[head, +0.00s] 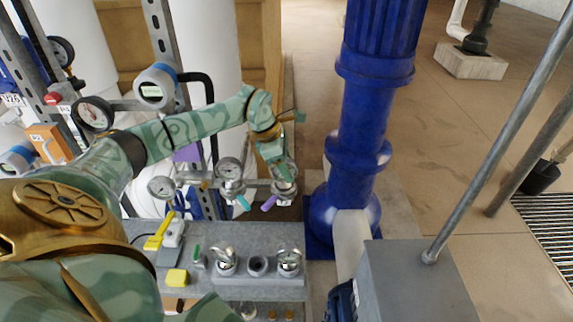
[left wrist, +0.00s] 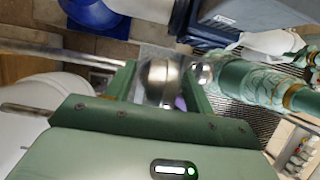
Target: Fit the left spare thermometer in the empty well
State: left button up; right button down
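My left gripper (head: 282,162) is at the far end of a pipe run, around a round dial thermometer (head: 284,173). In the left wrist view the fingers (left wrist: 160,85) lie along both sides of its chrome case (left wrist: 157,80), with no clear gap. It sits above a fitting with a purple handle (head: 268,203); whether its stem is seated in a well is hidden. On the grey bench, a chrome-headed piece (head: 226,262) and another (head: 289,261) stand in holders, with an empty round holder (head: 258,266) between them. My right gripper does not show.
Gauges (head: 230,170) and (head: 161,188) stand along the same pipe, left of my gripper. A thick blue column (head: 361,130) rises close on the right. A grey box (head: 410,280) is at the lower right. Yellow items (head: 177,277) lie on the bench's left.

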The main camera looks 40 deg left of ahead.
pick_arm(q)
jog(key=p+v, duration=1.1)
jog(key=v, duration=0.5)
jog(key=shift+r, duration=0.15)
